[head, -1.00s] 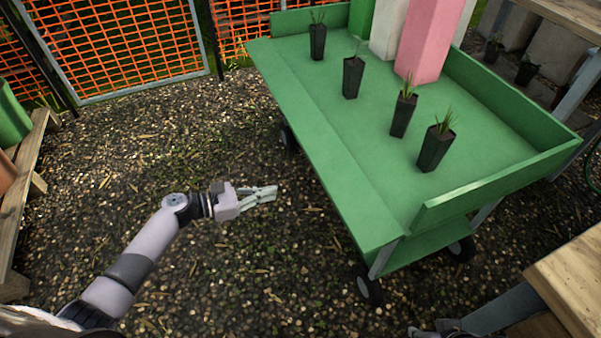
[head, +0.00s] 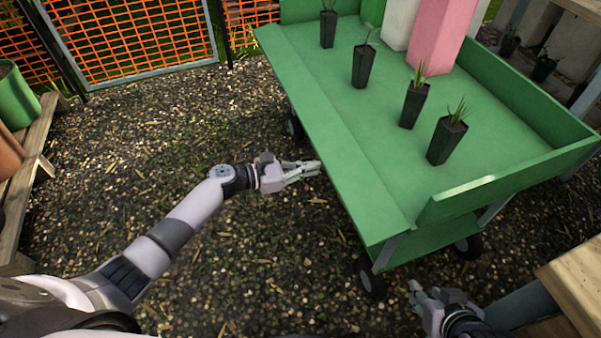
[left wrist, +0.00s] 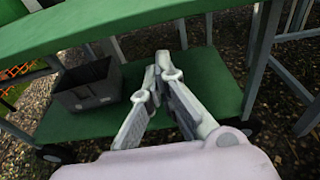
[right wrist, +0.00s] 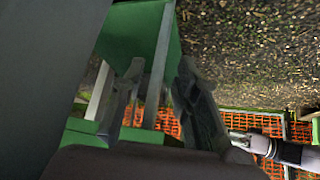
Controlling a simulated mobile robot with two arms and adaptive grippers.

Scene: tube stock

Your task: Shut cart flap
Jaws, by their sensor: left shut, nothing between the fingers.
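The green cart (head: 470,195) stands at the right in the head view. Its flap (head: 330,150) is the long strip along the left side, lying out about level with the deck, folded down with no wall standing there. My left gripper (head: 318,168) is shut and empty beside the flap's outer edge. In the left wrist view its fingertips (left wrist: 163,58) are together below the flap's green edge (left wrist: 130,28), facing the lower shelf. My right gripper (head: 435,288) is open and empty off the cart's near end; its parted fingers (right wrist: 158,75) show in the right wrist view.
Several potted seedlings (head: 446,140) and a pink block (head: 440,40) stand on the deck, clear of the flap. A grey crate (left wrist: 90,92) sits on the lower shelf. A wooden bench (head: 578,280) is at near right. Gravel left of the cart is free.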

